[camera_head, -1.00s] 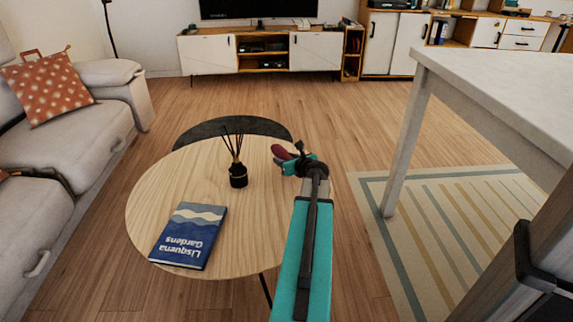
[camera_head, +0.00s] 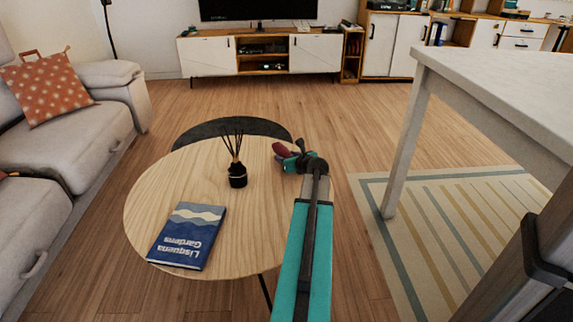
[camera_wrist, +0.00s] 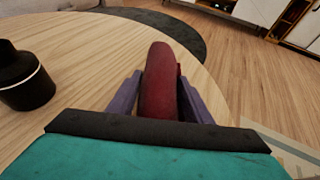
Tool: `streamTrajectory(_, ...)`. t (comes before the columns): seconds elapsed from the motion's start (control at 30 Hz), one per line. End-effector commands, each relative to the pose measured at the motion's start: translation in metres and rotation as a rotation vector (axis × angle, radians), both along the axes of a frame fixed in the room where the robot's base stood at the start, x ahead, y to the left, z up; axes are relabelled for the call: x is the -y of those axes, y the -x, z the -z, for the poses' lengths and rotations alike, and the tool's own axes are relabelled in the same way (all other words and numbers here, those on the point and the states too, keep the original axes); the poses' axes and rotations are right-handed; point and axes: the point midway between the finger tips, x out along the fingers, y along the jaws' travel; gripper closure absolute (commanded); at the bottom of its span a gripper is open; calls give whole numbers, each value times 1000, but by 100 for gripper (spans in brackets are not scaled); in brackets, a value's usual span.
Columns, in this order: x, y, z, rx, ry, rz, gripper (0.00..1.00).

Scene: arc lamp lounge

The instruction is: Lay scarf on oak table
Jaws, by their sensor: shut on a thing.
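My gripper (camera_wrist: 158,105) is shut on a dark red rolled scarf (camera_wrist: 160,75), which sits between its two purple fingers in the wrist view. In the head view the scarf (camera_head: 281,149) shows as a small dark red end beyond my gripper (camera_head: 290,158), over the right part of the round oak table (camera_head: 165,195). The oak table also fills much of the wrist view (camera_wrist: 75,55). I cannot tell whether the scarf touches the tabletop. My arm hides part of the table's right edge.
A sofa (camera_head: 75,125) is at left, a white table (camera_head: 500,85) at right. The tabletop's middle is mostly bare.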

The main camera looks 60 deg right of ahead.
Motion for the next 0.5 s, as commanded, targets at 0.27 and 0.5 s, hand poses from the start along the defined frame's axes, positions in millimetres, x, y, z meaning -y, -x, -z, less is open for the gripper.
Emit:
streamTrajectory(0.27, 0, 0, 24, 0, 1, 0, 80)
streamTrajectory(0.5, 0, 0, 24, 1, 1, 0, 80)
